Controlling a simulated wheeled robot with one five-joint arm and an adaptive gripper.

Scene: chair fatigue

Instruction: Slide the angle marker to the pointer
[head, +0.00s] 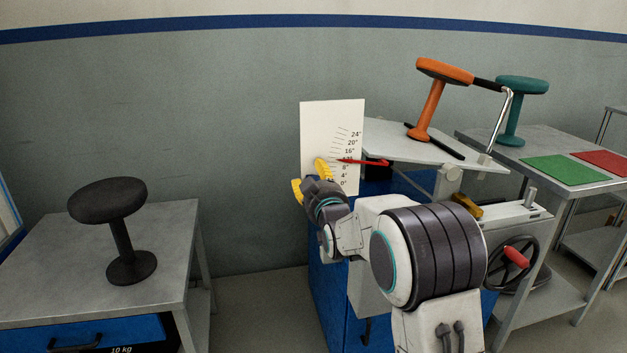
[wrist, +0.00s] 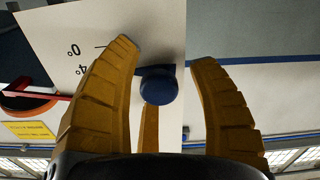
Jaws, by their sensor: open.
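The white angle board (head: 320,125) stands upright with a printed degree scale. The red pointer (head: 372,162) reaches across the scale, above the 8° label. In the wrist view, a round blue knob (wrist: 158,85), which looks like the angle marker, sits at the board's edge near the 0° and 4° labels. My gripper (head: 308,178) is in front of the board's lower left. Its yellow fingers are open on either side of the knob, with visible gaps. The knob is hidden behind my gripper in the head view.
A tilting grey platform (head: 400,142) with an orange stool (head: 430,105) is right of the board. A handwheel (head: 505,262) with a red grip is lower right. A black stool (head: 120,235) stands on the left table (head: 50,260). Floor shows between the tables.

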